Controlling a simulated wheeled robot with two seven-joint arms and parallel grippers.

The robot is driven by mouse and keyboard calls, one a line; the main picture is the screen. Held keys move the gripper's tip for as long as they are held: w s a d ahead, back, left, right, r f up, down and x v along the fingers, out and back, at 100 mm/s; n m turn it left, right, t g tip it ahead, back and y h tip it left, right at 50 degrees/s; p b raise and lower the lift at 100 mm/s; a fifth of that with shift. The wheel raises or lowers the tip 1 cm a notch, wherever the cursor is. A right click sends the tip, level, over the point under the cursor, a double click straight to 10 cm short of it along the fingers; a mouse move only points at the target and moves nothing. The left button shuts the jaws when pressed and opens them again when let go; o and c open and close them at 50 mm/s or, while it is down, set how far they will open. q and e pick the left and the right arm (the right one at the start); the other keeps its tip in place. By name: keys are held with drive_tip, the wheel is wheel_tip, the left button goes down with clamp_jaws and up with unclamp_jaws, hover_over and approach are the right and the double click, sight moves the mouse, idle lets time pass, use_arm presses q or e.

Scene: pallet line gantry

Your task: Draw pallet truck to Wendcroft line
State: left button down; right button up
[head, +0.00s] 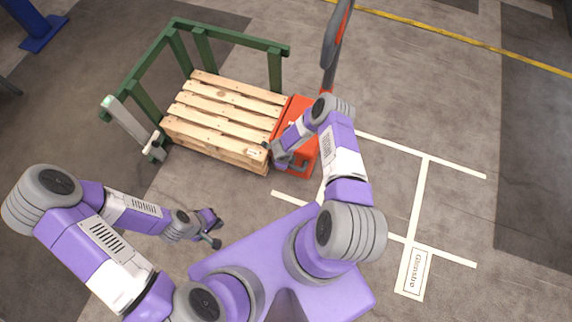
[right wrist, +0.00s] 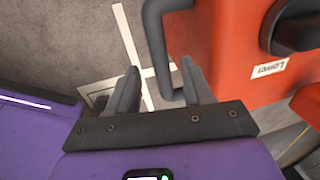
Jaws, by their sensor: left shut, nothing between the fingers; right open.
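The orange pallet truck (head: 306,152) stands at the right end of a wooden pallet (head: 222,112), its tall grey-and-orange handle (head: 333,50) upright. My right gripper (head: 282,160) is at the truck's near side. In the right wrist view, its open fingers (right wrist: 157,80) are on either side of a dark bar handle (right wrist: 156,45) on the truck's orange body (right wrist: 220,45); contact cannot be told. A label there reads "Lower". My left gripper (head: 214,228) is shut and empty, low in front of the pallet, apart from everything.
A green rail frame (head: 165,40) encloses the pallet's back and left. A pale bar (head: 130,122) stands at its front left corner. White floor lines (head: 418,200) lie right of the truck, with a floor label (head: 414,272) that seems to read "Glenstra". Floor further right is clear.

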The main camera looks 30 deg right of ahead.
drive_tip(key=f, duration=0.1)
drive_tip(key=f+b, duration=0.1)
drive_tip(key=f, duration=0.2)
drive_tip(key=shift+w+d+b, duration=0.25)
drive_tip(key=shift+d+b, duration=0.05)
drive_tip(key=shift+b, duration=0.05)
clamp_jaws()
